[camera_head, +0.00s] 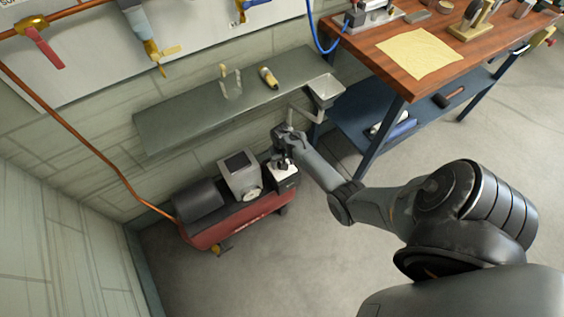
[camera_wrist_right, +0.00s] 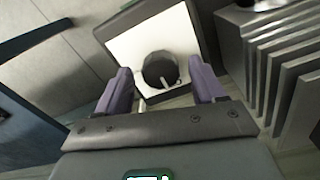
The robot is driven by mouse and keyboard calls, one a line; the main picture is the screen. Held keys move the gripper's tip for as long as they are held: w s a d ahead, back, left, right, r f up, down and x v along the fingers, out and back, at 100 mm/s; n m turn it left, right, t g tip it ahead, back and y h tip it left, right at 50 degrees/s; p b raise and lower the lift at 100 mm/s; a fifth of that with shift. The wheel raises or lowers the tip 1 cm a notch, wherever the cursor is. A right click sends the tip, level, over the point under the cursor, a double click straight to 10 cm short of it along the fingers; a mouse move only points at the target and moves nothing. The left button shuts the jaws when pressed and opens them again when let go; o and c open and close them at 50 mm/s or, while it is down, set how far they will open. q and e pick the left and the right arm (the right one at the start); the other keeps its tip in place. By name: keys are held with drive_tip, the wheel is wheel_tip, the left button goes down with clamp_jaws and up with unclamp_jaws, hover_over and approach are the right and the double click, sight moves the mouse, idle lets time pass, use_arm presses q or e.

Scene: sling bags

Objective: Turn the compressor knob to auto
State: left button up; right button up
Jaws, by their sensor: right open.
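The red compressor (camera_head: 240,222) stands on the floor against the wall in the head view. Its control box (camera_head: 285,174) with a pale face is at its right end. In the right wrist view the black round knob (camera_wrist_right: 160,70) with a light pointer mark sits on the white panel (camera_wrist_right: 128,48). My right gripper (camera_wrist_right: 162,85) is open, with one finger to the left and one to the right of the knob in that view. I cannot tell whether the fingers touch it. The panel's lettering is not readable. My left gripper is not in view.
A grey shelf (camera_head: 190,112) hangs above the compressor. A workbench (camera_head: 460,62) with a wooden top stands at the right. Metal fins (camera_wrist_right: 285,75) are close to the right finger in the wrist view.

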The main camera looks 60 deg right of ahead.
drive_tip(key=c, duration=1.1)
drive_tip(key=shift+o, duration=0.2)
